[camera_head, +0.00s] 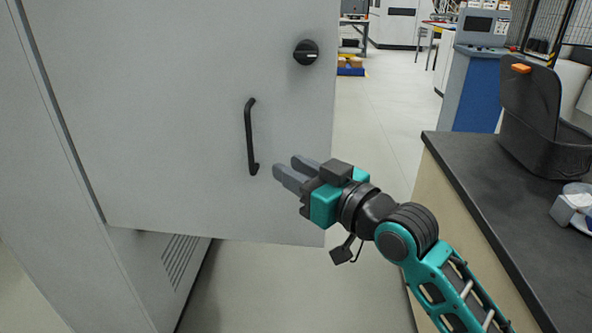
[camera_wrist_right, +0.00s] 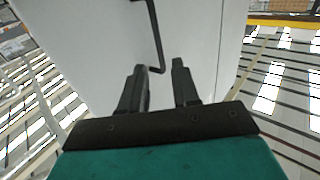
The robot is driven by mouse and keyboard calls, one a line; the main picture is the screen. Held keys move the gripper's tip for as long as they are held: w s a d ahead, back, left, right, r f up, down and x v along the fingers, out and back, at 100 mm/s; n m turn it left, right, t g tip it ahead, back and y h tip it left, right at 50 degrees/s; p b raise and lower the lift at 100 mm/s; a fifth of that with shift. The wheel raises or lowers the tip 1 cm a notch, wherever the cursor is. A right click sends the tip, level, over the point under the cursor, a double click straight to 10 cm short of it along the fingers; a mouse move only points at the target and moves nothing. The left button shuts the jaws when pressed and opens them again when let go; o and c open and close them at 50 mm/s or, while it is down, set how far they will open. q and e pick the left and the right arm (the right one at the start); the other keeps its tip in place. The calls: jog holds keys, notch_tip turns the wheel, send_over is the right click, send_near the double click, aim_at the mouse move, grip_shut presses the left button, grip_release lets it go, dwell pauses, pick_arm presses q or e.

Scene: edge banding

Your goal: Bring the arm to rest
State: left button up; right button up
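My right gripper (camera_head: 284,172) is in front of a light grey cabinet door (camera_head: 180,120), just right of its black bar handle (camera_head: 250,137). In the right wrist view, the two fingers of the right gripper (camera_wrist_right: 161,70) stand apart with a gap and nothing held between them. The handle (camera_wrist_right: 154,35) shows beyond the fingertips there and looks free of them; the exact distance is hard to tell. The door appears to stand open, reaching right past the cabinet base (camera_head: 150,265). My left gripper is not in view.
A black round knob (camera_head: 306,52) sits above the handle. A dark-topped bench (camera_head: 480,190) stands right of my right arm, with an open black case (camera_head: 540,130) on it. A blue machine cabinet (camera_head: 475,90) is behind. Pale floor (camera_head: 375,130) lies clear between door and bench.

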jog(key=s+d+f+m+h, duration=0.25)
jog(key=s+d+f, duration=0.2)
jog(key=f, duration=0.45)
jog(key=s+d+f+m+h, duration=0.25)
jog(key=d+f, duration=0.25)
jog(key=f, duration=0.4)
jog(key=s+d+f+m+h, duration=0.1)
jog(key=s+d+f+h, duration=0.35)
jog(key=f, duration=0.45)
jog(key=s+d+f+g+h, duration=0.1)
jog(key=s+d+f, duration=0.5)
jog(key=s+f, duration=0.1)
jog(key=shift+s+d+f+m+h, duration=0.3)
jog(key=shift+s+m+h, duration=0.1)
jog(key=shift+s, duration=0.45)
